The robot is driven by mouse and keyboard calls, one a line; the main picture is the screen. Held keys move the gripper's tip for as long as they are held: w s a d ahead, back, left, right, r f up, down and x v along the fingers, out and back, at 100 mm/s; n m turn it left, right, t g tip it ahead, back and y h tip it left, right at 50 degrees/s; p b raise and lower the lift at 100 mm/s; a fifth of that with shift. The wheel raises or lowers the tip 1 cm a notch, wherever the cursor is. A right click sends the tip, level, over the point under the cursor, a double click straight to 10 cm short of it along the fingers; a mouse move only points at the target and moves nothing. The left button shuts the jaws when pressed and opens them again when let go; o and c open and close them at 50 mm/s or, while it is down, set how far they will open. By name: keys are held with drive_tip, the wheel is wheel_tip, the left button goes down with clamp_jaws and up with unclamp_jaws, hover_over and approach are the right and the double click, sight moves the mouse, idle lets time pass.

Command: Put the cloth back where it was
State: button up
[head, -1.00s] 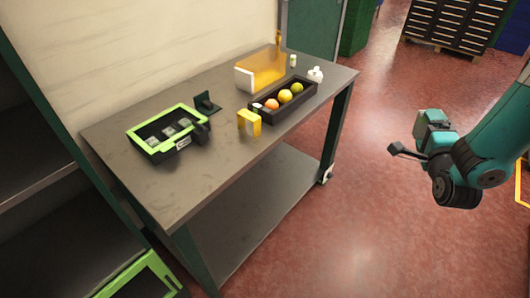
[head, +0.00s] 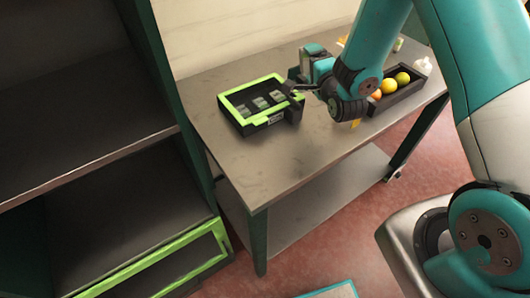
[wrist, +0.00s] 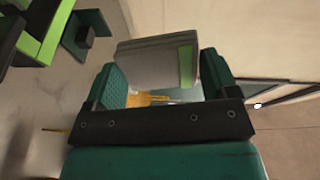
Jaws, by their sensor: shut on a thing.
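My gripper (head: 317,64) is over the back part of the table, right of the black and green crate (head: 233,117). In the wrist view my gripper (wrist: 163,80) has its teal fingers on either side of a grey block-like thing with a green stripe (wrist: 155,58), which looks like the folded cloth. It is shut on this thing. In the head view the held thing is small and hard to make out. The crate stands on the table with several small grey items inside. Its green rim also shows in the wrist view (wrist: 45,35).
A dark tray (head: 408,93) with several fruits stands right of my arm on the table (head: 290,165). A white bottle (head: 423,65) is behind it. A dark upright stand (wrist: 86,35) is near the crate. A shelf unit (head: 90,170) stands left. The front table top is clear.

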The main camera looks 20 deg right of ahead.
drive_tip(key=shift+w+a+f+g+y+b, duration=0.3)
drive_tip(key=shift+w+a+f+g, duration=0.15)
drive_tip(key=shift+w+a+g, duration=0.35)
drive_tip(key=a+g, duration=0.1)
drive_tip(key=a+f+n+g+b, duration=0.1)
drive_tip(key=a+g, duration=0.1)
drive_tip(key=shift+a+y+b, duration=0.2)
drive_tip(key=shift+y+b, duration=0.1)
drive_tip(key=shift+y, duration=0.1)
drive_tip(key=shift+c, duration=0.6)
drive_tip(key=s+a+n+g+b, duration=0.1)
drive_tip(key=s+a+g+b, duration=0.1)
drive_tip(key=s+a+g, duration=0.3)
wheel_tip(320, 180, up, 8)
drive_tip(key=n+g+h+b, duration=0.1)
drive_tip(key=n+g+b, duration=0.15)
drive_tip(key=g, duration=0.55)
hover_over(291, 157)
drive_tip(key=shift+f+m, duration=0.2)
drive_tip(key=shift+m, duration=0.25)
drive_tip(key=shift+f, duration=0.1)
wheel_tip(291, 157, down, 20)
drive_tip(key=shift+r, duration=0.25)
drive_tip(key=o, duration=0.9)
drive_tip(key=shift+c, duration=0.2)
drive_tip(key=shift+f, duration=0.1)
